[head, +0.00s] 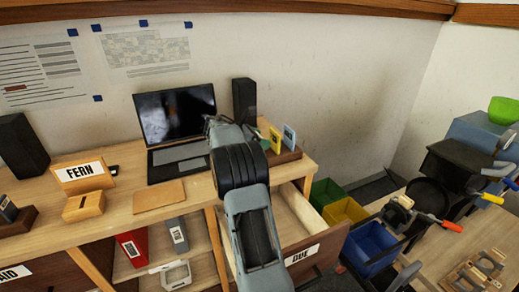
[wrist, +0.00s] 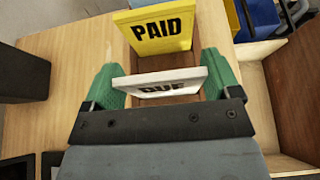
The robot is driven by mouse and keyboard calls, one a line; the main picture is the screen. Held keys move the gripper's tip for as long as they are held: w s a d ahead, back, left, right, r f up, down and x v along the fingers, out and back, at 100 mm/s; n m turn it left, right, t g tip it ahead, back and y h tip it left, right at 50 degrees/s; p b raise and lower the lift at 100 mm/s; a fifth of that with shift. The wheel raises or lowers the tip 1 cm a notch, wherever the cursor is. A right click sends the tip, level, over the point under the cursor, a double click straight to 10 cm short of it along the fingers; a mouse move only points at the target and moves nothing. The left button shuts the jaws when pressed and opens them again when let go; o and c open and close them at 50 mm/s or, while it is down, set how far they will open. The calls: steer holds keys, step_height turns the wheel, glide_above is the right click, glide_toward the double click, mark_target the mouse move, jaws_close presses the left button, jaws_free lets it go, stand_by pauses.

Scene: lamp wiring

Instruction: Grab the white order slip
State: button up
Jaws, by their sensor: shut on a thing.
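The white order slip (wrist: 158,84) stands between the green fingers of my gripper (wrist: 160,78) in the wrist view. Dark lettering that looks like "DUE" shows on it, partly cut off by the gripper body. My gripper is shut on the slip, one finger at each side edge. The slip's lower edge is hidden, so I cannot tell whether it still touches the wooden holder (wrist: 165,62). In the head view my wrist hides the white slip. The holder (head: 287,157) is at the desk's right end.
A yellow "PAID" slip (wrist: 160,31) stands just beyond the white one. A blue slip (head: 289,137) stands in the holder too. A laptop (head: 178,117) and a black speaker (head: 244,101) are nearby. An open drawer labelled "DUE" (head: 303,255) juts out below the desk.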

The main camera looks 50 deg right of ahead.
steer(key=shift+c, duration=1)
steer(key=shift+r, duration=0.15)
